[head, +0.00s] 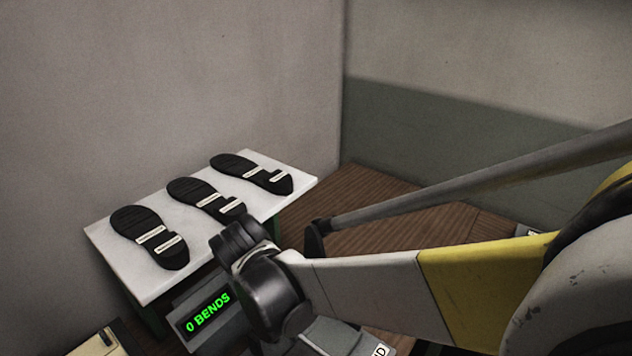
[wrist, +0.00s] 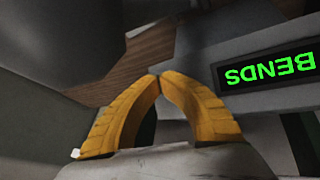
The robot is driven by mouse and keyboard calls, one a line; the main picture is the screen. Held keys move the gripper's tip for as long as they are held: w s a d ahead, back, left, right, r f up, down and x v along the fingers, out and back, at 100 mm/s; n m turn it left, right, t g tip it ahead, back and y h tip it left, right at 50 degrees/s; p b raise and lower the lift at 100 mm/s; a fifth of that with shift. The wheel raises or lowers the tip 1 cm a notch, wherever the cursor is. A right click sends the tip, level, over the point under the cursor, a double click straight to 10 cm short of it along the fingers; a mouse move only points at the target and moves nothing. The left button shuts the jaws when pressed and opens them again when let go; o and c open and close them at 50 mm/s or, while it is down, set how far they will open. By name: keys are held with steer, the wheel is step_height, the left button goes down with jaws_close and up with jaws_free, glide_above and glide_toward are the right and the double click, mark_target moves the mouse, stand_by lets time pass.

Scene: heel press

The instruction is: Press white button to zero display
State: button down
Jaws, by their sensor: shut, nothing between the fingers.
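The display (head: 208,312) reads "0 BENDS" in green on a dark panel of a grey machine, at the lower middle of the head view. In the wrist view the display (wrist: 269,75) shows upside down at the right, with only "BENDS" in frame. My gripper (wrist: 158,77) has yellow fingers with their tips together, empty, beside the grey machine body (wrist: 205,50). In the head view my arm hides the gripper and part of the machine. I cannot make out the white button; a small white bit (wrist: 75,153) at the wrist view's lower left is too small to identify.
A white-topped table (head: 150,278) holds three black shoe soles (head: 150,237) with pale labels, behind the machine. A cream box (head: 98,342) is at the lower left. Brown wooden floor (head: 385,215) is open at the back right, with walls behind.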

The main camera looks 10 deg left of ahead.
steer(key=shift+r, duration=0.1)
stand_by(0.3)
steer(key=shift+s+d+r+p, duration=0.3)
steer(key=shift+d+r+p, duration=0.15)
steer(key=shift+d, duration=0.15)
steer(key=d+r, duration=0.1)
steer(key=s+d+r+p, duration=0.2)
steer(key=shift+d, duration=0.3)
steer(key=shift+w, duration=0.1)
stand_by(0.5)
